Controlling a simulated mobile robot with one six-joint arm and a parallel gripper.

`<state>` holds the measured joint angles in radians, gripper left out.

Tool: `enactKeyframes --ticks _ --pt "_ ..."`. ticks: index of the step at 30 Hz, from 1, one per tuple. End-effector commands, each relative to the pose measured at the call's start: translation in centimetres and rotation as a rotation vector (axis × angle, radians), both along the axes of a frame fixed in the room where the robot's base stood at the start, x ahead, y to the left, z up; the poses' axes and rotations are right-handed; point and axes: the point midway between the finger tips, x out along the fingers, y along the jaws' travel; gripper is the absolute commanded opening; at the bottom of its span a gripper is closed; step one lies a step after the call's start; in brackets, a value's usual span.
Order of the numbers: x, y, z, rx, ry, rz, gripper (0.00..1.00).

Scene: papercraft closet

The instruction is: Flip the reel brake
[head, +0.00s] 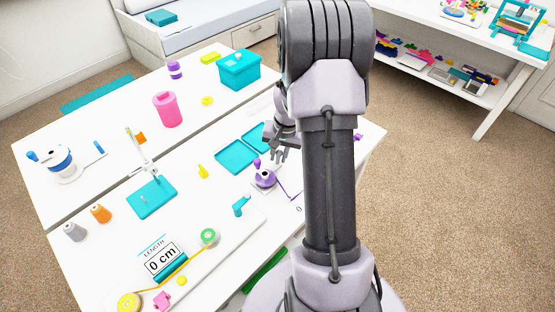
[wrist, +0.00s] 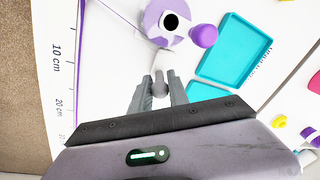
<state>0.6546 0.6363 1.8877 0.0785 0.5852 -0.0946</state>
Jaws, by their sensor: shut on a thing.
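A purple reel (head: 263,180) with a white rim sits on the white table near its right side. In the wrist view the reel (wrist: 151,22) has a dark centre hole and a purple crank knob (wrist: 204,36). My gripper (head: 278,157) is just behind the reel in the head view. In the wrist view my gripper (wrist: 159,82) is shut on a small grey round-ended knob (wrist: 160,88), apart from the reel's rim. The knob looks like the brake handle, but its base and its link to the reel are hidden.
Teal trays (head: 236,157) lie beside the reel. A ruler strip (wrist: 55,75) with centimetre marks runs along the table edge. A length display (head: 164,258) reads 0 cm. A teal stand (head: 152,197) and a pink bin (head: 167,110) stand farther left.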

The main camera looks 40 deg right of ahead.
Motion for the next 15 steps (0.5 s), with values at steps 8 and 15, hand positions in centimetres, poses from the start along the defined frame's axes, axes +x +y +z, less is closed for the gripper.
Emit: enactKeyframes --ticks 8,15 --pt "-1.2 -0.3 -1.2 0.016 -0.233 -0.008 0.00" --pt "-2.0 -0.2 -0.9 0.035 -0.413 -0.010 0.00"
